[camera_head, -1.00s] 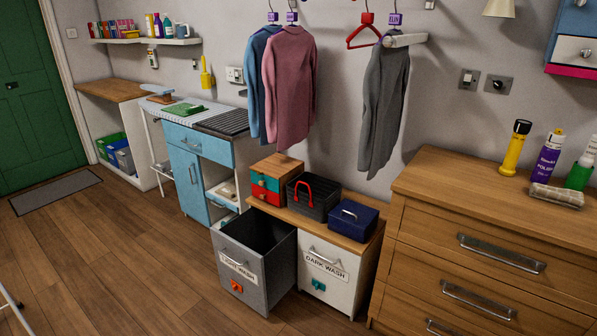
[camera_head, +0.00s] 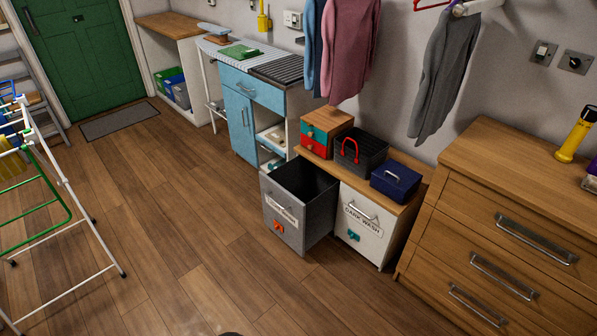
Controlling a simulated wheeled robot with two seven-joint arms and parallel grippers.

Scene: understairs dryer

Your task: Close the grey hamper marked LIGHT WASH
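The grey hamper (camera_head: 283,222) stands pulled out from under a wooden-topped unit, so its dark open inside shows from above. It has a metal bar handle, a white label that is hard to read here, and an orange-red clip low on its front. To its right, the white hamper marked DARK WASH (camera_head: 362,236) sits flush under the same top. Neither of my grippers shows in the head view; only a small dark shape is at the bottom edge, and I cannot tell what it is.
A drying rack (camera_head: 62,215) stands on the left. A wooden chest of drawers (camera_head: 490,230) is at the right. A small drawer box, a black basket and a blue box (camera_head: 396,182) sit on the unit top (camera_head: 413,207). The wooden floor (camera_head: 190,225) before the hamper is clear.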

